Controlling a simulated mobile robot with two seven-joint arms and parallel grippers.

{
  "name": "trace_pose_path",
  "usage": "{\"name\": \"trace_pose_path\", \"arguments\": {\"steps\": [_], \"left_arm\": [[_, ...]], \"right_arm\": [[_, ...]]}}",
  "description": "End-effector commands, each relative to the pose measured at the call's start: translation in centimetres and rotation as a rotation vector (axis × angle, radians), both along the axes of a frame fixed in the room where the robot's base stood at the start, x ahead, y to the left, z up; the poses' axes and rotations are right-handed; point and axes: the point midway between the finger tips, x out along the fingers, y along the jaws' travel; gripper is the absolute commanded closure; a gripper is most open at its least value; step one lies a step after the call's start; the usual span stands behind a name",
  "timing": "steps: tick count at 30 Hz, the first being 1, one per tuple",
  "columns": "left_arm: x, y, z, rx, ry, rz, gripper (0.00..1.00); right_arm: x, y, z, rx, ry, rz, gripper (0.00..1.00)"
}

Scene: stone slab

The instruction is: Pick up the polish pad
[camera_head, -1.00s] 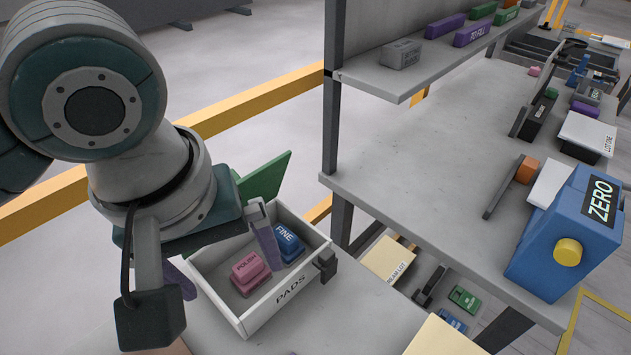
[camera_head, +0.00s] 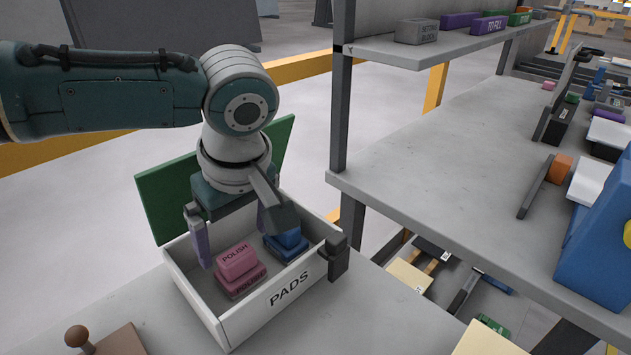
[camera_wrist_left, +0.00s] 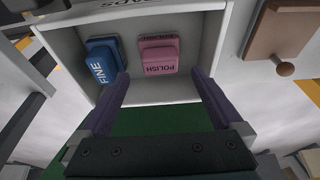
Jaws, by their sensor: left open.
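The pink polish pad (camera_head: 238,262), marked POLISH, lies in the white box marked PADS (camera_head: 254,318). In the left wrist view the polish pad (camera_wrist_left: 158,54) lies ahead of the two purple fingers, nearer the middle than the blue pad. My left gripper (camera_head: 234,238) is open over the box, with its fingers apart and nothing between them. In the left wrist view the left gripper (camera_wrist_left: 160,84) also shows open. The blue pad marked FINE (camera_head: 286,244) lies beside the polish pad, to its right, partly hidden by the gripper in the head view. My right gripper is not in view.
The box's green lid (camera_head: 160,203) stands open behind it. A dark clasp (camera_head: 338,256) is on its front right corner. A brown board with a knob (camera_head: 112,342) lies at the front left. A grey bench (camera_head: 440,170) with a shelf stands to the right.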

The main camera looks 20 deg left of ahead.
Motion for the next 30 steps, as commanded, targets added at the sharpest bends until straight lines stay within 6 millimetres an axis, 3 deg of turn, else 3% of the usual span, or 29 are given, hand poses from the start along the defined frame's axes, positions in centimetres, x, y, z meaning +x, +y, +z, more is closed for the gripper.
{"name": "trace_pose_path", "arguments": {"steps": [3, 6, 14, 30], "left_arm": [[0.1, 0.5, -2.2, 0.003, 0.002, 0.001, 0.00], [0.2, 0.7, -3.2, 0.001, 0.002, 0.001, 0.00], [0.3, 0.8, -3.4, 0.000, -0.001, -0.001, 0.00], [0.3, 0.8, -3.4, 0.000, 0.000, -0.001, 0.60]], "right_arm": [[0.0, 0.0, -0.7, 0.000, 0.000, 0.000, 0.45], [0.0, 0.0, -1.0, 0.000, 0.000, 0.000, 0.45], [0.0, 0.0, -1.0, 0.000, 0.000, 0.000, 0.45], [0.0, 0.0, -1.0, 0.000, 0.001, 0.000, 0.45]]}}
